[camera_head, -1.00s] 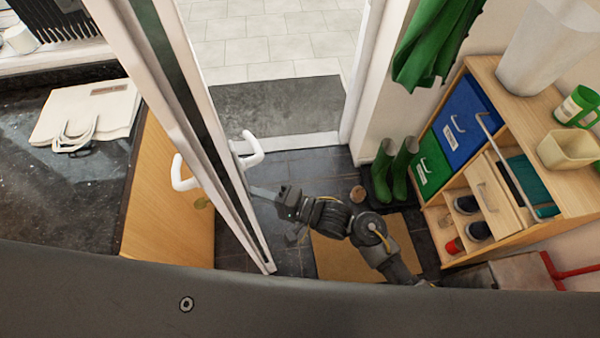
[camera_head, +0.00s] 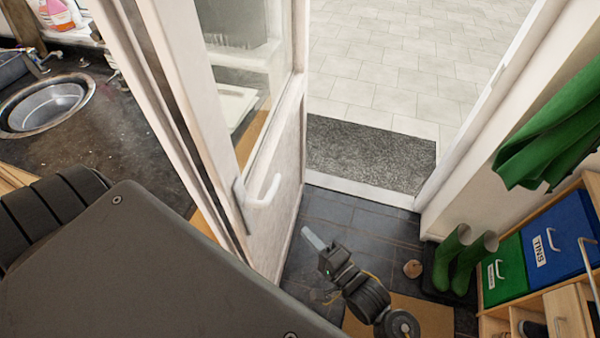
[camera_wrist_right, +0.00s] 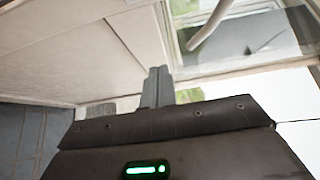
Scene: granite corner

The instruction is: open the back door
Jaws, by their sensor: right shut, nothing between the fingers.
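The white back door (camera_head: 270,190) stands open in the head view, swung inward, with glass in its upper part. Its white lever handle (camera_head: 265,192) is on the face toward the doorway. My right gripper (camera_head: 312,238) is shut and empty, low beside the door's lower panel, to the right of and below the handle; I cannot tell whether it touches the panel. In the right wrist view the shut fingers (camera_wrist_right: 156,84) point toward the door's white panel (camera_wrist_right: 90,50), and the handle (camera_wrist_right: 208,25) is at the top. My left gripper is not in view.
The open doorway shows a grey mat (camera_head: 370,155) and pale paving (camera_head: 380,75). Green boots (camera_head: 465,262) and a wooden shelf unit (camera_head: 565,312) with bins stand at the right. A dark counter with a round sink (camera_head: 45,108) is at the left.

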